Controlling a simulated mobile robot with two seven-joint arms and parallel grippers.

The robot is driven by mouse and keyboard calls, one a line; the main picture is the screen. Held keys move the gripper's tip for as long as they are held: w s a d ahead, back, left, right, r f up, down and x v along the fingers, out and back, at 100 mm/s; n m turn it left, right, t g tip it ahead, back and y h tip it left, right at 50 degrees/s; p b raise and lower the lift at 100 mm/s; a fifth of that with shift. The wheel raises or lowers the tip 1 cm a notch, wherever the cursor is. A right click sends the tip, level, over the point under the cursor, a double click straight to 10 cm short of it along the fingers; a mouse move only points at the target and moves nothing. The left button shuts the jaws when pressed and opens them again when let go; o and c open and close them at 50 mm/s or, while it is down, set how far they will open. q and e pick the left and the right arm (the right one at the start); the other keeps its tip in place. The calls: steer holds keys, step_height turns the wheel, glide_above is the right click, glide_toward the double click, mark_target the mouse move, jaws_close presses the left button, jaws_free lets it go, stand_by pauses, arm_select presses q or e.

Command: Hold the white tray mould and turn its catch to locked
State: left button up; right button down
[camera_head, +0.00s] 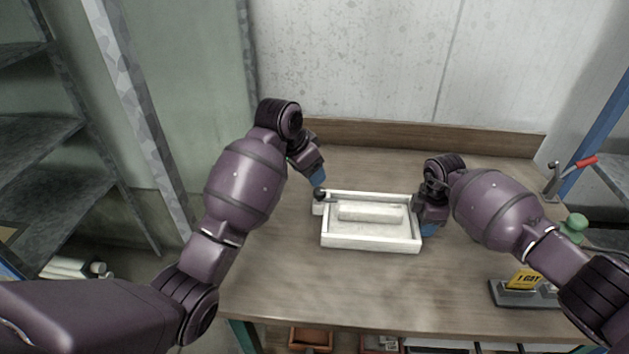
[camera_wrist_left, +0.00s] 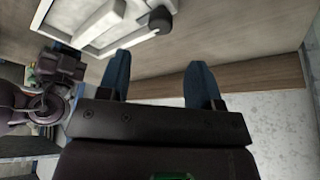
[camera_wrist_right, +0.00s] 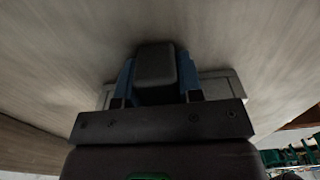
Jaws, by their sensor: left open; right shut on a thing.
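The white tray mould (camera_head: 372,246) lies on the table with a pale raised bar inside. Its catch, a dark round knob (camera_head: 319,194), is at the tray's far-left corner; it also shows in the left wrist view (camera_wrist_left: 161,21) beside the tray (camera_wrist_left: 97,22). My left gripper (camera_head: 318,178) is open and empty, just behind and above the knob, apart from it; its blue fingers show in the left wrist view (camera_wrist_left: 160,72). My right gripper (camera_head: 431,229) is at the tray's right side, shut on a dark block-shaped handle (camera_wrist_right: 155,66). Part of the tray shows behind it (camera_wrist_right: 225,84).
The wooden table (camera_head: 290,285) is clear in front of the tray. At the right are a dark stand with a yellow sign (camera_head: 524,279), a green-topped item (camera_head: 574,226) and a red-handled tool (camera_head: 582,162). A low wooden board (camera_head: 420,135) edges the back.

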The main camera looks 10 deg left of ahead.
arm_select(q)
steer(key=shift+v, duration=1.85)
arm_select(e)
steer(key=c, duration=0.7)
jaws_free()
steer(key=shift+r, duration=0.1)
